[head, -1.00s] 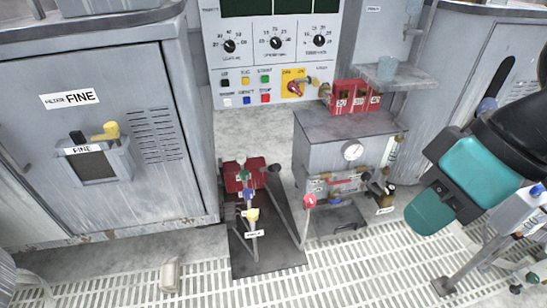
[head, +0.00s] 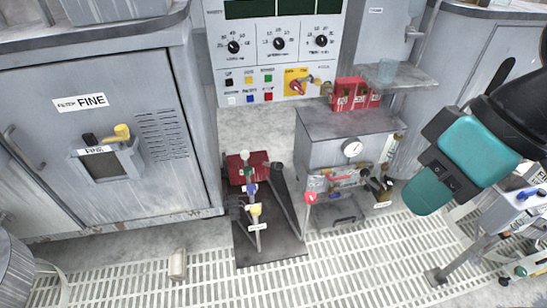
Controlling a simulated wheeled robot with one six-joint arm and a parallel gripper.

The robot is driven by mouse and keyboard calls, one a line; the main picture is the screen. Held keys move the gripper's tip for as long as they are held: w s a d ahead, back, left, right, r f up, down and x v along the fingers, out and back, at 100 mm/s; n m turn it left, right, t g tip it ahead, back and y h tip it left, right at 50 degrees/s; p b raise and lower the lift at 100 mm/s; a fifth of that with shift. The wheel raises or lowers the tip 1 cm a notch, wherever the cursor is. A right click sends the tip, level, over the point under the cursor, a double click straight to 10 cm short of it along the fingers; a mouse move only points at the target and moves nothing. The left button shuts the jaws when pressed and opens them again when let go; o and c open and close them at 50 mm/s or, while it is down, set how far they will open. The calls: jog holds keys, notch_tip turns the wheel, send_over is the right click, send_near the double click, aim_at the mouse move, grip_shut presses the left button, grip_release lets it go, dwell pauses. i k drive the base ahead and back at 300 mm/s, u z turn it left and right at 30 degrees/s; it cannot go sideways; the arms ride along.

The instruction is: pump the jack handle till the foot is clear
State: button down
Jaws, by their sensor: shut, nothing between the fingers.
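A low dark base plate (head: 270,252) lies on the floor in the middle of the head view, with a red block (head: 240,168) at its back. Thin upright rods with green, blue and yellow knobs (head: 255,210) and a white tag stand over it. A dark sloping bar (head: 287,200) rises at its right side, and a rod with a red knob (head: 311,198) stands beside that. I cannot tell which of these is the jack handle. I cannot make out the foot or any gap under it.
A grey cabinet marked FINE (head: 60,150) stands at left, and a grey unit with a round gauge (head: 325,155) right of the plate. A control panel (head: 262,75) is behind. A teal and black body (head: 470,150) fills the right side. White grating (head: 340,270) covers the front floor.

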aim_at(278, 165)
jog(key=u, duration=0.45)
jog(key=i, duration=1.2)
jog(key=z, duration=0.5)
